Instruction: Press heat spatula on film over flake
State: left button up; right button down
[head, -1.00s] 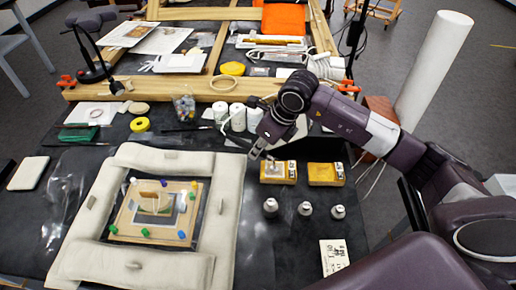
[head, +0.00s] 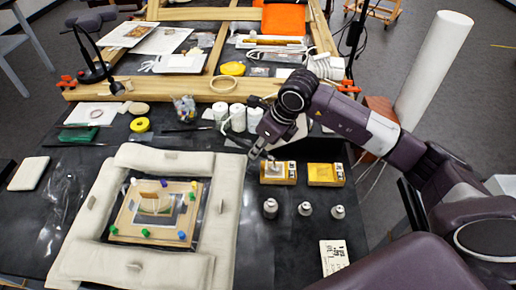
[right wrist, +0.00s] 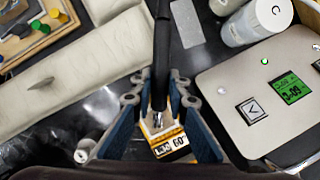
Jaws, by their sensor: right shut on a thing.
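My right gripper (head: 262,158) is at the left yellow block (head: 277,178), right of the padded frame. In the right wrist view it (right wrist: 158,112) is shut on the heat spatula (right wrist: 161,50), a slim dark rod with a metal lower part. The spatula's tip is over or near a yellow block (right wrist: 168,142) with a number label; contact cannot be told. A wooden board (head: 125,216) with coloured pins lies inside the padded frame. On it is a grey picture with a pale, film-like piece (head: 152,205). The flake is too small to tell apart. My left gripper is not in view.
Pale padded bolsters (head: 228,205) border the board. Several small metal weights (head: 305,209) stand in front of the yellow blocks, near a label card (head: 333,256). White bottles (head: 237,117) stand behind the gripper. A control box (right wrist: 255,100) with a green display is close beside it.

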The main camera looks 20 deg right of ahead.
jog(key=shift+r+p, duration=1.2)
jog(key=shift+r, duration=1.15)
